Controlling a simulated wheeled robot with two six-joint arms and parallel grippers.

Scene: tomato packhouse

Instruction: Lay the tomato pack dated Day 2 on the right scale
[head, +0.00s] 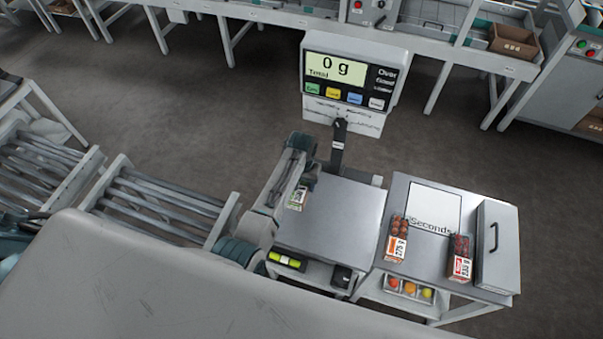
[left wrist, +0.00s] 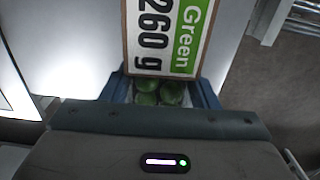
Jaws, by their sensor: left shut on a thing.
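My left gripper (head: 299,186) is shut on a pack with a green label (head: 297,199), at the left edge of the steel scale plate (head: 340,220). In the left wrist view the pack's label (left wrist: 165,38) reads "Green" and "260 g", with green tomatoes (left wrist: 158,92) between the blue fingers. I cannot tell whether the pack touches the plate. The scale display (head: 337,68) reads 0 g, Total. Only one scale shows. Two other packs, one with an orange label (head: 396,246) and one with a red label (head: 462,266), stand on the right table. No day mark is legible. My right gripper is not in view.
A dark post (head: 338,146) rises behind the plate. Roller conveyors (head: 160,205) lie at the left. The plate's middle is clear.

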